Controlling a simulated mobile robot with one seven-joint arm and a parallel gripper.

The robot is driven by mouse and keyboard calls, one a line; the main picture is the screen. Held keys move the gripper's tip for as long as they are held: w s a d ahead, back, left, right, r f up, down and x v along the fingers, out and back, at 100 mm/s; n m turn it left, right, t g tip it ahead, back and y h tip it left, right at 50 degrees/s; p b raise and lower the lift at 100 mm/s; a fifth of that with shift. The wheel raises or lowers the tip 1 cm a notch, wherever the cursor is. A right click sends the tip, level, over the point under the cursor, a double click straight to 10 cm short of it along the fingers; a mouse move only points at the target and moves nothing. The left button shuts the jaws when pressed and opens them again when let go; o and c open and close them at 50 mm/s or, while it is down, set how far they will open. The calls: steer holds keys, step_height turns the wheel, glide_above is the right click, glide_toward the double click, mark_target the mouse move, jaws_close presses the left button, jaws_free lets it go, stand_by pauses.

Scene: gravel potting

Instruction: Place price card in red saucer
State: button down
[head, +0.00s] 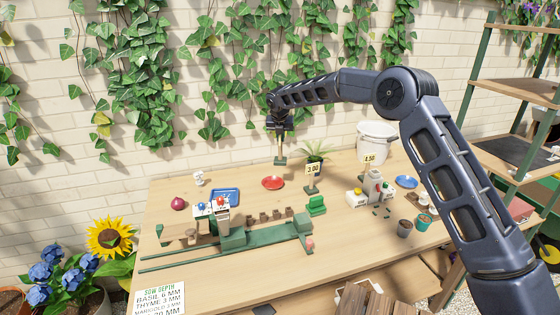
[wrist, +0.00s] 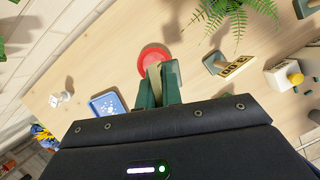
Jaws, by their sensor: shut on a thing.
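My gripper (head: 279,134) hangs over the back of the table, shut on a price card (head: 281,160) whose dark green base points down. In the wrist view my gripper's green fingers (wrist: 158,88) close on the card's thin tan edge (wrist: 154,74). The card is held in the air. The red saucer (head: 272,183) lies on the table below and slightly left of the card in the head view. In the wrist view the red saucer (wrist: 150,53) is just beyond the fingertips, partly covered by them. No item shows in its visible part.
A 3.00 price card (head: 313,170) and a fern (head: 318,150) stand right of the saucer. A blue tray (head: 226,196) lies left. A green fixture (head: 240,238) with small pots is in front. A white bucket (head: 376,140) and blue saucer (head: 406,182) are at right.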

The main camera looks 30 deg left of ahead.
mark_target(280, 139)
step_height(280, 139, down, 11)
steer(key=shift+r, duration=0.15)
stand_by(0.4)
steer(key=shift+f, duration=0.45)
steer(key=c, duration=1.6)
jaws_free()
steer(key=shift+o, duration=0.2)
steer(key=shift+r, duration=0.35)
steer(key=v, duration=1.2)
